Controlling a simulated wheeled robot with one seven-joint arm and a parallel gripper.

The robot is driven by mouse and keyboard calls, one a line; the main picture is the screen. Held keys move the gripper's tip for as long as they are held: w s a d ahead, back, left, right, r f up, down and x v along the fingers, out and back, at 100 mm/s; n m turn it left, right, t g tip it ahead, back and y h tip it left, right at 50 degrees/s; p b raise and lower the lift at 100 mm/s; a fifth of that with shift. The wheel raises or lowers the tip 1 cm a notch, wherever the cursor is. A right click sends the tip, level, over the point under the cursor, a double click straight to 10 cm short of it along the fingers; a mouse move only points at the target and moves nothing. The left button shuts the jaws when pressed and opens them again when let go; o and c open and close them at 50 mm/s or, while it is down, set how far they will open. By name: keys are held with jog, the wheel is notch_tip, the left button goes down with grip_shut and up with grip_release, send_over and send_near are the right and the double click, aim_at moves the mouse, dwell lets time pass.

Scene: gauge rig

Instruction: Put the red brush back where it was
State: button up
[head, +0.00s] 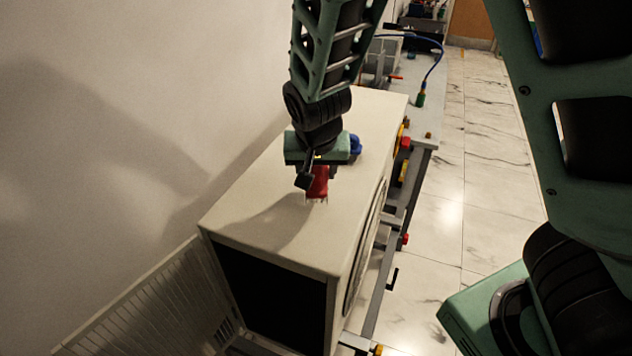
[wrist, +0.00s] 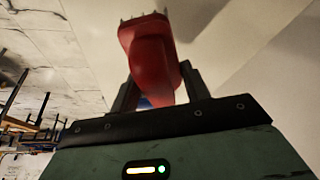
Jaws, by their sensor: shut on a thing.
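The red brush (head: 318,184) is held in my gripper (head: 318,170) over the top of the white box-shaped cabinet (head: 240,215). Its short bristles point down toward the cabinet top; I cannot tell whether they touch it. In the wrist view the red brush (wrist: 153,65) sits between the two dark fingers of my gripper (wrist: 155,90), which are shut on it. A small blue thing (head: 355,144) shows just behind my gripper on the cabinet top. A bit of blue also shows between the fingers in the wrist view.
A wall stands close on the left, with a ribbed panel (head: 150,305) below. Behind the cabinet is a grey bench (head: 428,105) with a blue cable (head: 440,62). Red and yellow parts line the cabinet's right side. The tiled floor (head: 440,195) at right is clear.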

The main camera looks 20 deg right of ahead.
notch_tip(320, 180, down, 3)
jog(key=shift+f, duration=0.2)
jog(key=o, duration=1)
